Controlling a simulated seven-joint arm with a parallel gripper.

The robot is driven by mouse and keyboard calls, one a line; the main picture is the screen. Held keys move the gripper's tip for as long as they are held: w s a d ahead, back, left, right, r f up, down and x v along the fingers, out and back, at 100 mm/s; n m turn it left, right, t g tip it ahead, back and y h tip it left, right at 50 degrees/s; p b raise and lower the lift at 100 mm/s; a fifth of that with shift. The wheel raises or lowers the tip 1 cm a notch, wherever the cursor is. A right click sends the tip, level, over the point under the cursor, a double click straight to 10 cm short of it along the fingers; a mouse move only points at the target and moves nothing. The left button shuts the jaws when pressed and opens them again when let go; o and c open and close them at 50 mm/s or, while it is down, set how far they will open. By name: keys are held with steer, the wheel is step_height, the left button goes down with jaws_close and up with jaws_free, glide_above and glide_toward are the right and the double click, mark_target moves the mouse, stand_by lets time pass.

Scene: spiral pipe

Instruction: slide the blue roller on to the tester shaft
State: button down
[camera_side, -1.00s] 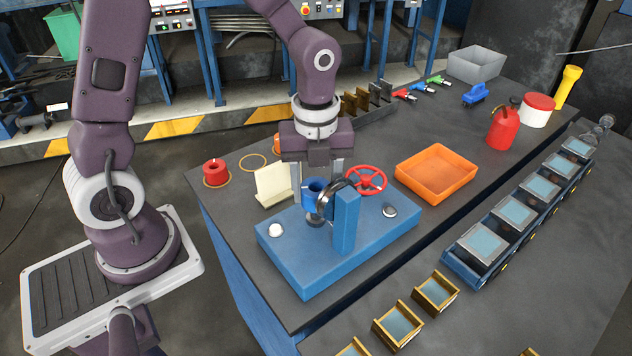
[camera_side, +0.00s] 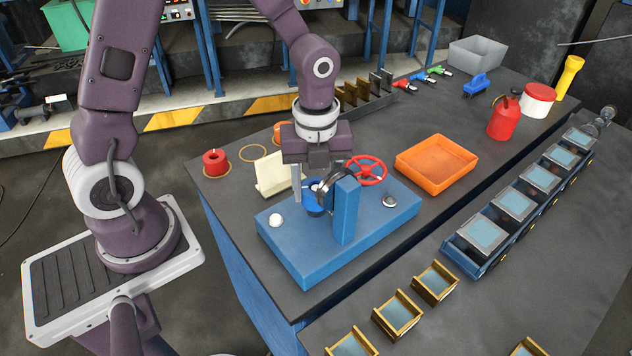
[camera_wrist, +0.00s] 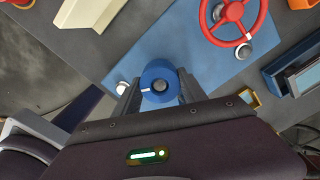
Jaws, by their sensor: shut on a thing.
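The blue roller (camera_side: 313,209) is between the fingers of my gripper (camera_side: 314,196), low over the blue tester base (camera_side: 290,262). My gripper is shut on it. In the wrist view the roller (camera_wrist: 152,71) shows end-on between the two fingers (camera_wrist: 158,93), and a grey round end, seemingly the tester shaft (camera_wrist: 160,86), shows in its hole. The roller looks to be around the shaft. The dark ring and blue upright of the tester (camera_side: 346,212) stand close on the right and hide part of the roller. How far down it sits is hard to tell.
A red handwheel (camera_side: 366,171) and a cream angled plate (camera_side: 272,180) stand close behind. A red roller (camera_side: 215,163) stands at the left edge of the bench. An orange tray (camera_side: 437,163) lies to the right. A white knob (camera_side: 275,220) is on the tester base.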

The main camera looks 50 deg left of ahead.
steer(key=shift+f, duration=0.65)
steer(key=c, duration=0.6)
jaws_free()
step_height(320, 180, up, 7)
steer(key=shift+r, duration=0.2)
steer(key=s+r+n+t, duration=0.2)
steer(key=s+r+n, duration=0.2)
steer(key=n, duration=0.4)
steer(key=s+a+r+n+t, duration=0.1)
steer(key=s+r+n, duration=0.3)
steer(key=s+n, duration=0.2)
steer(key=s+r+n+t, duration=0.2)
steer(key=s+r+n, duration=0.2)
steer(key=n, duration=0.6)
steer(key=shift+s+a+r+t, duration=0.1)
steer(key=shift+s+a+t, duration=0.25)
steer(key=shift+s, duration=0.1)
